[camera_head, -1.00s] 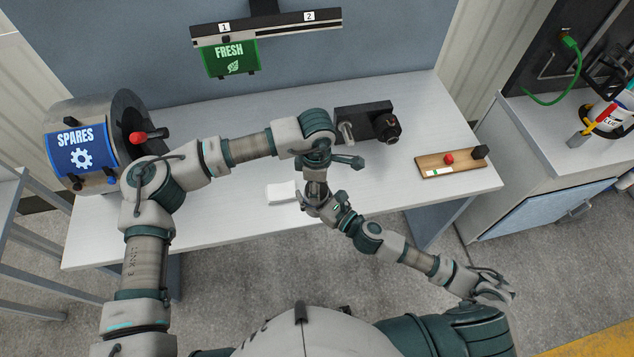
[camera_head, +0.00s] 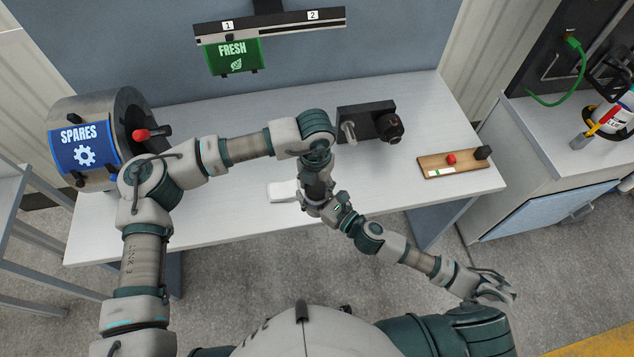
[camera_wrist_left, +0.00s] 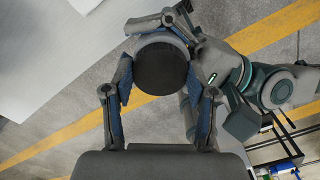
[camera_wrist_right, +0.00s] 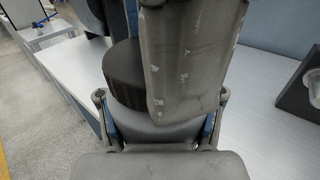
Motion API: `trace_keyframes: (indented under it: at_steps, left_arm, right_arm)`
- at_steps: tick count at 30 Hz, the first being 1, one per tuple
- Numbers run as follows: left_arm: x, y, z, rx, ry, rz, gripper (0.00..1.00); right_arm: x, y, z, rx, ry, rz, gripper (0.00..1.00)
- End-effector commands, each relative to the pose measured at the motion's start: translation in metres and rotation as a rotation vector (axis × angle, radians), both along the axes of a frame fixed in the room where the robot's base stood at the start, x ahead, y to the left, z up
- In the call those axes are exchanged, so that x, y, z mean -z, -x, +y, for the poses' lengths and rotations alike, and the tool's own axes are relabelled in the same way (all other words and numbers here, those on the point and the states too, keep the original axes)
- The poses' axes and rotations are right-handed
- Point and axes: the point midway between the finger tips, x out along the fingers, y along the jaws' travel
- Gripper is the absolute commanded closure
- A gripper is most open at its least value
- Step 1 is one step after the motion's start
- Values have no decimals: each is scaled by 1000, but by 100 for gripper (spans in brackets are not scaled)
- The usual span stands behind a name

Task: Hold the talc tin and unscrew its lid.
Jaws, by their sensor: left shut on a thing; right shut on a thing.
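The talc tin is a grey cylinder (camera_wrist_right: 160,128) with a ribbed black lid (camera_wrist_right: 125,75). My right gripper (camera_wrist_right: 160,122) is shut around the tin's grey body. In the left wrist view the lid (camera_wrist_left: 161,68) shows from above as a black disc. My left gripper (camera_wrist_left: 163,90) comes from above, its blue-padded fingers on both sides of the lid. A scuffed grey part, apparently of my left gripper, covers part of the tin in the right wrist view. In the head view the two wrists meet near the table's front edge, and my arms hide the tin.
A white block (camera_head: 284,191) lies on the table (camera_head: 230,205) beside the grippers. A black device (camera_head: 370,124) stands behind, and a wooden board with a red knob (camera_head: 452,164) is at right. A SPARES drum (camera_head: 90,150) is at left. A FRESH box (camera_head: 232,56) hangs above.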

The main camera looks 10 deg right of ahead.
Motion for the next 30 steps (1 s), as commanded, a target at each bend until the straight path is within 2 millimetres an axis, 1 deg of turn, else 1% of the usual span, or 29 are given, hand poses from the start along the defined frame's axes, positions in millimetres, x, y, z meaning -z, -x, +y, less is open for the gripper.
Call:
trace_keyframes:
  at_steps: [8, 24, 30]
  left_arm:
    - [-2, 0, 2, 0, -6, 0, 85]
    - [-21, 1, 1, 2, -4, 1, 85]
    - [-23, 1, 0, 3, -3, 2, 85]
  right_arm:
    - [1, -2, -3, 8, 4, 3, 100]
    - [2, -2, -3, 9, 4, 5, 100]
    - [2, -2, -2, 7, 3, 3, 100]
